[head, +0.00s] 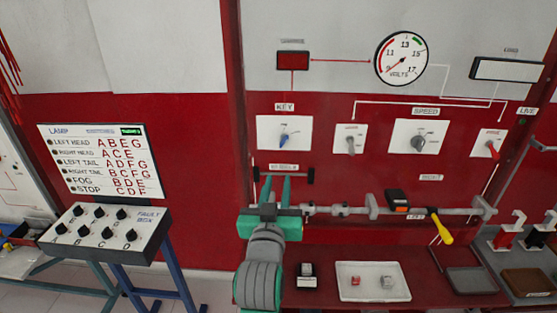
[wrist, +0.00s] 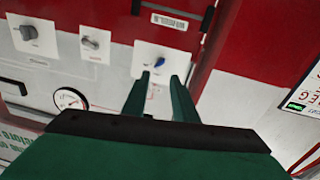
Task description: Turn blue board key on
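A blue key knob (head: 284,140) sits on a white square plate under the label KEY, on a red and white board (head: 340,185). The knob's pointer is tilted. In the wrist view, which is turned over, the blue knob (wrist: 159,62) shows just beyond the fingertips, roughly centred between them. My gripper (head: 277,180) is below the key plate in the head view, with its green fingers pointing up toward the board. The fingers (wrist: 161,78) are apart with nothing between them. Whether they touch the plate cannot be told. I see no clearly blue board.
A grey rail (head: 345,210) with a yellow-handled tool (head: 441,230) runs right of my gripper. Other knobs (head: 350,143) (head: 419,141) and a red switch (head: 492,147) line the board. A white tray (head: 373,294) lies below. A lamp fault box (head: 105,233) stands left.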

